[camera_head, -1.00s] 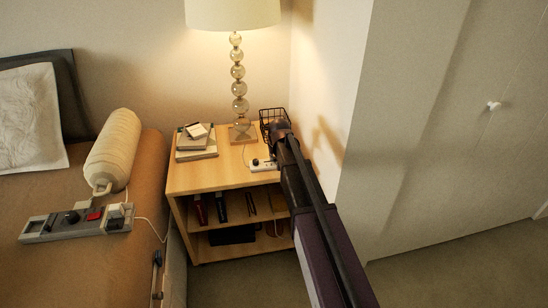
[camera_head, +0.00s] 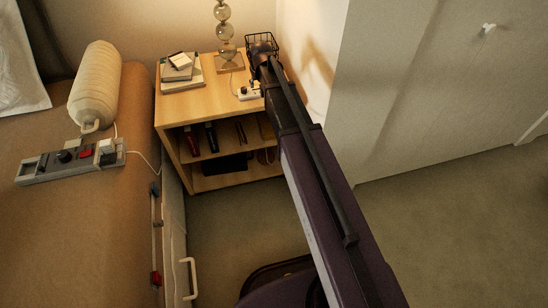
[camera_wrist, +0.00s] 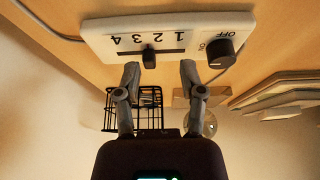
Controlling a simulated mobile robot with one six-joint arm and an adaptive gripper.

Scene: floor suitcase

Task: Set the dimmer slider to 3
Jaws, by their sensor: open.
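The white dimmer panel (camera_wrist: 200,36) is close ahead in the wrist view and appears upside down. Its numbers run 4, 3, 2, 1 from left to right. The handle lies between the two fingers in the picture, nearer the left one, and is not gripped. In the head view the panel (camera_head: 248,93) lies on the wooden nightstand (camera_head: 205,101); my arm hides the fingers there.
A black round knob (camera_wrist: 221,53) marked OFF stands right of the slot. A black wire basket (camera_head: 262,43) and stacked books (camera_head: 181,75) are on the nightstand, with a glass lamp (camera_head: 227,50). A grey switch panel (camera_head: 70,163) lies on the bed. Floor on the right is clear.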

